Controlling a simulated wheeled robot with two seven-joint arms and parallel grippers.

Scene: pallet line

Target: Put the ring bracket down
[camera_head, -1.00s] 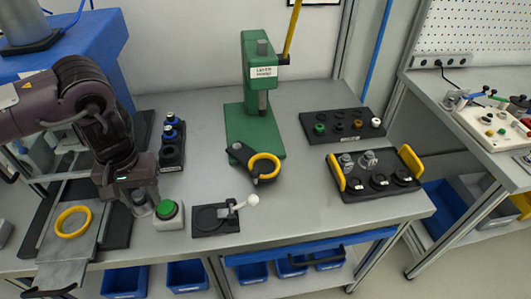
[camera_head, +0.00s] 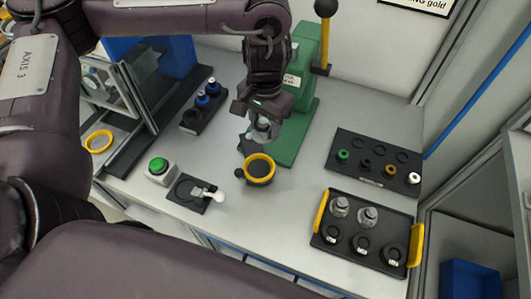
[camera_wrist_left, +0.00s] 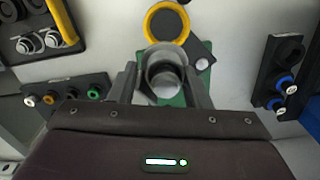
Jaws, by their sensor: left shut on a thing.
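The ring bracket (camera_wrist_left: 163,78), a grey metal piece with a round opening, is between the fingers of my left gripper (camera_wrist_left: 165,88). In the head view my left gripper (camera_head: 262,128) holds it in front of the green press (camera_head: 299,118), just behind a black holder with a yellow ring (camera_head: 259,170). The yellow ring also shows in the wrist view (camera_wrist_left: 167,22), just beyond the bracket. I cannot tell whether the bracket touches anything below it. My right gripper is out of view.
A black tray with yellow handles (camera_head: 319,214) holds two grey metal pieces. A black rack with small coloured parts (camera_head: 372,139) lies behind it. A green button (camera_head: 158,166) and a white-knobbed lever (camera_head: 219,196) are at front left. A rack with blue-topped parts (camera_head: 202,100) stands behind.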

